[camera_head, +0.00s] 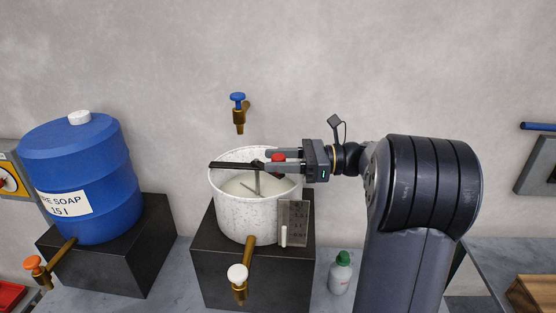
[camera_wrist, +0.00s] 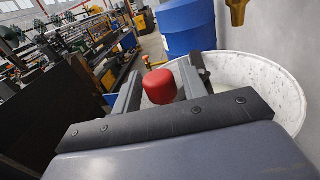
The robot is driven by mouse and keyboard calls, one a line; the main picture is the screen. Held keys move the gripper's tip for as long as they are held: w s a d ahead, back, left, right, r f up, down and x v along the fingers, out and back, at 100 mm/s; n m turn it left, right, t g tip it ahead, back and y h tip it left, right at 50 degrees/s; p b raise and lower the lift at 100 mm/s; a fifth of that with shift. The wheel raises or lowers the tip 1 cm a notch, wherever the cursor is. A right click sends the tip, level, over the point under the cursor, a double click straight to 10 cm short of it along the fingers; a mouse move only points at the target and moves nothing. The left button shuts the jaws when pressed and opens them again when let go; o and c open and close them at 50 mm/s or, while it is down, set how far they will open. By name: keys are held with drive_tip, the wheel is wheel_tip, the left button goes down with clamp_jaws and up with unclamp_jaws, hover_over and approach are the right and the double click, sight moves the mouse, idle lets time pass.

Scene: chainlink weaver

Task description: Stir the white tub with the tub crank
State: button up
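The white speckled tub (camera_head: 232,215) stands on a dark block and holds pale liquid. The tub crank's dark bar (camera_head: 232,165) lies across the tub's rim, with a grey stirring rod reaching down into the liquid. The crank's red knob (camera_head: 278,157) is at the right part of the tub's opening. My gripper (camera_head: 277,161) reaches in from the right, with one finger on each side of the knob. The tub (camera_wrist: 262,68) is partly hidden behind my gripper there.
A blue soap barrel (camera_head: 85,175) with an orange-handled tap stands left. A blue-handled tap (camera_head: 238,112) is on the wall above the tub. A white-handled tap (camera_head: 238,275) juts from the tub's front. A green-capped bottle (camera_head: 340,275) stands right of the block.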

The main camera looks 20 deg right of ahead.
drive_tip(key=shift+o, duration=0.8)
drive_tip(key=shift+d+f, duration=0.1)
drive_tip(key=shift+d, duration=0.2)
drive_tip(key=b+v, duration=0.2)
drive_tip(key=v, duration=0.8)
drive_tip(key=shift+s+d, duration=0.1)
drive_tip(key=shift+c, duration=0.6)
